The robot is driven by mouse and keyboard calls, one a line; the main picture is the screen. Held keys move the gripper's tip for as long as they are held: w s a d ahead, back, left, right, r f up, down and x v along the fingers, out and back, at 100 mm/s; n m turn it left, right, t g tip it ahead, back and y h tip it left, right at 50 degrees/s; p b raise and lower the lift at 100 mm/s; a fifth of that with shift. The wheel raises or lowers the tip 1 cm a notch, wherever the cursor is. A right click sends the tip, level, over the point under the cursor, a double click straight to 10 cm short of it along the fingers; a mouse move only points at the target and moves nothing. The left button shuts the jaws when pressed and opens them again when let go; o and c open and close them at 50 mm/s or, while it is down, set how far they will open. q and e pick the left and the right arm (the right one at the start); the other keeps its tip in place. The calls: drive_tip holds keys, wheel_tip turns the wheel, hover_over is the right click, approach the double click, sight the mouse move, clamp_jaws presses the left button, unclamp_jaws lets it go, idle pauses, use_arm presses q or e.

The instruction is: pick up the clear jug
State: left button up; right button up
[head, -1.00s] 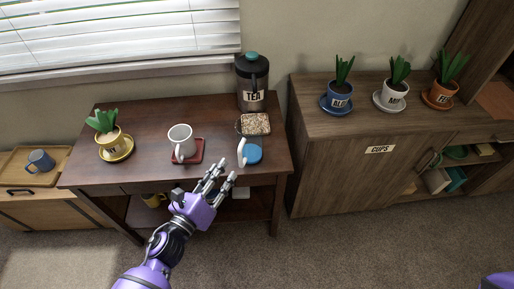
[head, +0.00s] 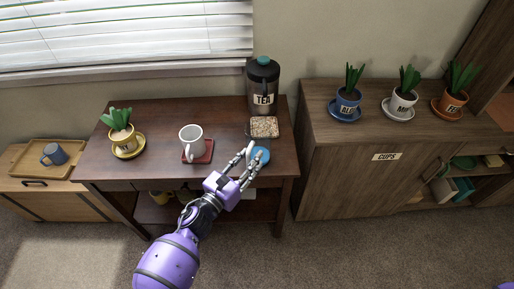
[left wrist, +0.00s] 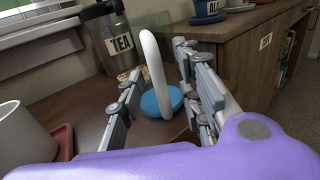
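The clear jug shows mainly as its white handle (head: 249,151), which also stands as a tall arc in the left wrist view (left wrist: 151,72). Its see-through body is hard to make out over a blue round base or coaster (head: 262,154), near the front right of the dark table. My left gripper (head: 249,162) is open at the handle. In the left wrist view its fingers (left wrist: 158,72) are spread on either side of the handle, with gaps visible. My right gripper is out of view.
On the dark table (head: 160,115) stand a TEA container (head: 263,88), a tray of pale bits (head: 264,126), a white mug (head: 190,137) on a red coaster (head: 206,157) and a yellow potted plant (head: 122,134). A cabinet (head: 350,180) with potted plants stands to the right.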

use_arm(q)
clamp_jaws()
drive_tip(key=shift+r, duration=0.15)
idle(0.5)
